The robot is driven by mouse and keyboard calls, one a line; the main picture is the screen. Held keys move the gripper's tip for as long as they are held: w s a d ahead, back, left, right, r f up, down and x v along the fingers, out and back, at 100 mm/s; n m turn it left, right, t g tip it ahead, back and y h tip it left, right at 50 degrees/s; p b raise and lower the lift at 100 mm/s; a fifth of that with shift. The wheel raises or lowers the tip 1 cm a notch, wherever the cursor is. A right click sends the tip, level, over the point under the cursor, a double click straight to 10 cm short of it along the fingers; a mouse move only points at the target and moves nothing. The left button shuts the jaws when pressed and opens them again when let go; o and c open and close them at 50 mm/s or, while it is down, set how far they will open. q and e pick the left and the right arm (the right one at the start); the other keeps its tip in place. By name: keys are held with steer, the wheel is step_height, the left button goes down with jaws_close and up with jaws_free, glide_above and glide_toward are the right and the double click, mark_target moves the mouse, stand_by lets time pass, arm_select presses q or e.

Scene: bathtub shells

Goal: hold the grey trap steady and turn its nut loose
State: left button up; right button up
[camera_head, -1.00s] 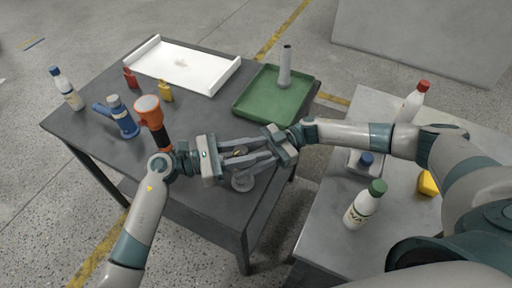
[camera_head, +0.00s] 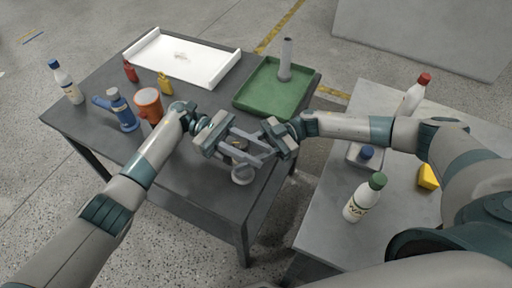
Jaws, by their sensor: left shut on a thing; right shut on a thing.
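The grey trap (camera_head: 242,175) is at the near right part of the dark table, with a round grey end showing below the fingers. Its upper part, dark with a small yellowish spot, is mostly hidden between the fingers. My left gripper (camera_head: 252,156) comes in from the left, tilted, its long fingers reaching right across the trap. My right gripper (camera_head: 235,139) comes in from the right, its fingers reaching left and crossing the left ones. Both are shut on the trap assembly. I cannot tell which one is on the nut; the nut is not clearly visible.
A green tray (camera_head: 251,99) with an upright grey tube (camera_head: 286,60) and a white tray (camera_head: 212,74) stand behind. The right table holds a green-capped bottle (camera_head: 358,204).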

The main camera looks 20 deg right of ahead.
arm_select(q)
steer(key=shift+s+a+m+g+y, duration=0.1)
steer(key=shift+m+g+y, duration=0.3)
steer(key=shift+y, duration=0.1)
steer(key=shift+s+a+m+g+y, duration=0.1)
steer(key=shift+m+g+y, duration=0.2)
steer(key=shift+m+y, duration=0.15)
arm_select(e)
steer(key=shift+a, duration=0.1)
arm_select(q)
steer(key=o, duration=1.1)
steer(key=shift+c, duration=0.2)
steer(key=shift+r, duration=0.1)
step_height(320, 180, up, 10)
arm_select(e)
steer(key=o, duration=1.2)
